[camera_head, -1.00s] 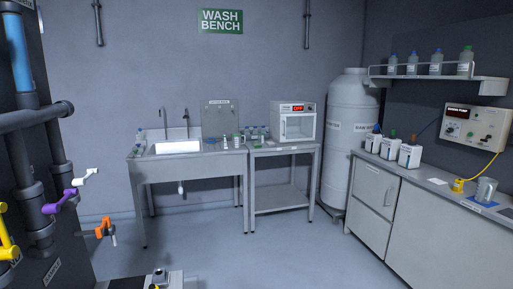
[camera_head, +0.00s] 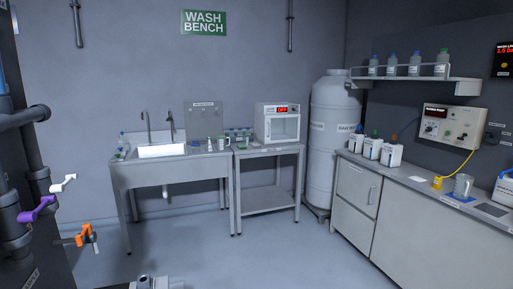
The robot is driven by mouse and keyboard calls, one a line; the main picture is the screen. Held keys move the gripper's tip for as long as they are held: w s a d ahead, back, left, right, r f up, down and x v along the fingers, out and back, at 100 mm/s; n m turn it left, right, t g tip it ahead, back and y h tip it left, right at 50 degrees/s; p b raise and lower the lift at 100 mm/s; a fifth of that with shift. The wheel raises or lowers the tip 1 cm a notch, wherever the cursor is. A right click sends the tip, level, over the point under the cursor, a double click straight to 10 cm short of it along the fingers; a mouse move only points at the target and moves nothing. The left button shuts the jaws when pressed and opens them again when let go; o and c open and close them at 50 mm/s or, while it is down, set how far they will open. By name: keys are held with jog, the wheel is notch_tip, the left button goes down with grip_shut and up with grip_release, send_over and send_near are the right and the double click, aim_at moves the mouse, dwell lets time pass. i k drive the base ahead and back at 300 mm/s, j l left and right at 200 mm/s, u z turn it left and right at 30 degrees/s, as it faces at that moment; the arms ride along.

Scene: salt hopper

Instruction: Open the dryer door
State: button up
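The dryer (camera_head: 277,123) is a white box with a glazed front door and a red "OFF" display. It stands on the right-hand steel table beside the sink bench. Its door (camera_head: 284,128) looks shut, and its handle is too small to make out. Part of my own arm (camera_head: 155,283) shows at the bottom edge of the picture, far from the dryer. My gripper's fingers are not in view.
The sink bench (camera_head: 165,172) stands left of the dryer table (camera_head: 268,198). A large white tank (camera_head: 333,140) is close on its right. A grey cabinet counter (camera_head: 420,215) runs along the right. Pipes with coloured valve handles (camera_head: 40,208) stand at the left. The floor ahead is clear.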

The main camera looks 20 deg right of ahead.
aim_at(267, 140)
jog(key=i+z, duration=0.25)
jog(key=l+z, duration=0.1)
jog(key=z, duration=0.2)
jog(key=i, duration=3.55)
jog(key=j, duration=0.1)
